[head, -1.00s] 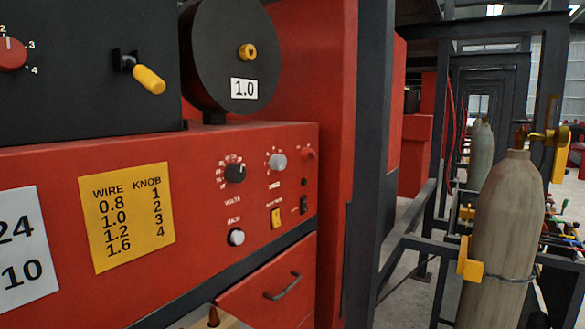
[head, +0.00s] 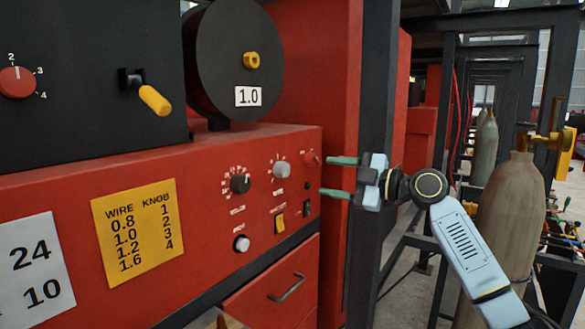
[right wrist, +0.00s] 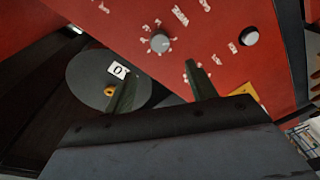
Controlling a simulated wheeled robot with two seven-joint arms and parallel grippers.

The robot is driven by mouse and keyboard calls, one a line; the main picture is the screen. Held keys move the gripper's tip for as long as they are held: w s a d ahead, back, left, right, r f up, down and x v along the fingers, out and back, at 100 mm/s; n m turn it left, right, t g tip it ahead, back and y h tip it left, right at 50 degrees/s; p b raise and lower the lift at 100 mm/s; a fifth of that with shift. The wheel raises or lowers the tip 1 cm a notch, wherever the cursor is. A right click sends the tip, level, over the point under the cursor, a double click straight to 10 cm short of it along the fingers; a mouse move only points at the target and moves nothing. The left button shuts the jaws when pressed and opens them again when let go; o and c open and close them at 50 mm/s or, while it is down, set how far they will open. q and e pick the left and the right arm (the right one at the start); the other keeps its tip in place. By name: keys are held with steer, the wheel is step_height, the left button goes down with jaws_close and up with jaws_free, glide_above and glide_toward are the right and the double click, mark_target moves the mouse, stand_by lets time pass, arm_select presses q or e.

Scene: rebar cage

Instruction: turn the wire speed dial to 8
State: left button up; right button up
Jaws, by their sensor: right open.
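The red panel (head: 180,245) carries a grey knob (head: 281,169) with a ring of marks, which seems to be the wire speed dial; its label and setting are too small to read in the head view. It also shows in the right wrist view (right wrist: 159,42), where its label looks like "WIRE". A black knob (head: 240,184) with its own scale sits to its left. My right gripper (head: 326,177) is open and empty, just right of the panel's controls, its green fingers pointing left. In the right wrist view its fingers (right wrist: 161,75) are apart. My left gripper is out of view.
A black reel marked 1.0 (head: 225,60) stands above. A dark post (head: 372,90) and a gas cylinder (head: 508,215) stand to the right.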

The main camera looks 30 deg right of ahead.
mark_target(286, 170)
steer(key=p+x, duration=0.3)
steer(key=x, duration=0.7)
steer(key=shift+r+p, duration=0.2)
steer(key=shift+p, duration=0.2)
steer(key=shift+w+a+f, duration=0.15)
steer(key=shift+w+a, duration=0.1)
steer(key=shift+w, duration=0.2)
